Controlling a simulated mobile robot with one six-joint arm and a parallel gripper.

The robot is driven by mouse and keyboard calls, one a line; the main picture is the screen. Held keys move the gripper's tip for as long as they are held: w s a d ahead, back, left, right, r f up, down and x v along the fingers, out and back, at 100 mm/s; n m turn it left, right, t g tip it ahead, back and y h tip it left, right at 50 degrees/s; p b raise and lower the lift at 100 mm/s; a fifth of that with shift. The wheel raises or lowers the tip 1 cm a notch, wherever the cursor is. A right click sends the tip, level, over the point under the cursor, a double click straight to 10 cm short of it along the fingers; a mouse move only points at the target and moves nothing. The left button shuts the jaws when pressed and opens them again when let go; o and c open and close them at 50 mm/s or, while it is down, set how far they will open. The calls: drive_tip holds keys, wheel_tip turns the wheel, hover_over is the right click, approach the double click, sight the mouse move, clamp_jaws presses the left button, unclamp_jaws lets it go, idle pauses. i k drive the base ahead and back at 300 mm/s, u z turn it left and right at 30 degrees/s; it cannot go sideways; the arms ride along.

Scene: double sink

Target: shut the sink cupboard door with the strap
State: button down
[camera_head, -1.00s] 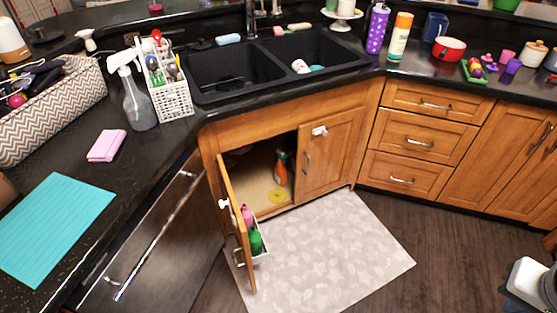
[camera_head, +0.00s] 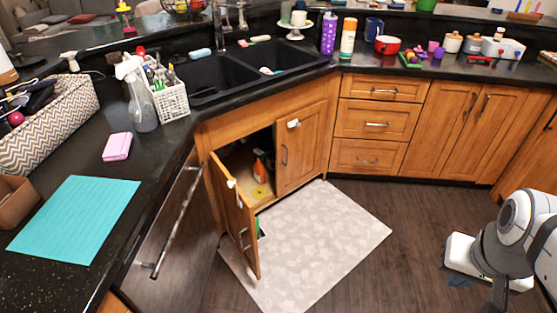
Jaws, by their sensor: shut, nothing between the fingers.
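The left sink cupboard door (camera_head: 230,215) stands open, swung out over the mat, with its outer face towards me. A white strap fitting (camera_head: 231,184) sits near its upper free edge. A matching white fitting (camera_head: 294,123) is on the shut right door (camera_head: 301,148); no strap spans the gap. Inside the cupboard an orange spray bottle (camera_head: 259,167) and a yellow item (camera_head: 260,192) show. The open door mostly hides the rack on its inner side. My arm (camera_head: 525,225) is at the lower right, well away from the door; my gripper's fingers cannot be made out.
A pale patterned mat (camera_head: 325,235) lies before the cupboard. The dark wood floor between mat and arm is clear. A dishwasher (camera_head: 155,235) with a long handle is left of the door. Drawers (camera_head: 374,124) stand right; a black double sink (camera_head: 210,75) is above.

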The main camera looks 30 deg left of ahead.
sight(239, 223)
drive_tip(key=u, duration=1.65)
drive_tip(key=i, duration=1)
drive_tip(key=u, duration=0.5)
drive_tip(key=k, duration=1.2)
drive_tip(key=z, duration=0.25)
drive_tip(key=i, duration=1)
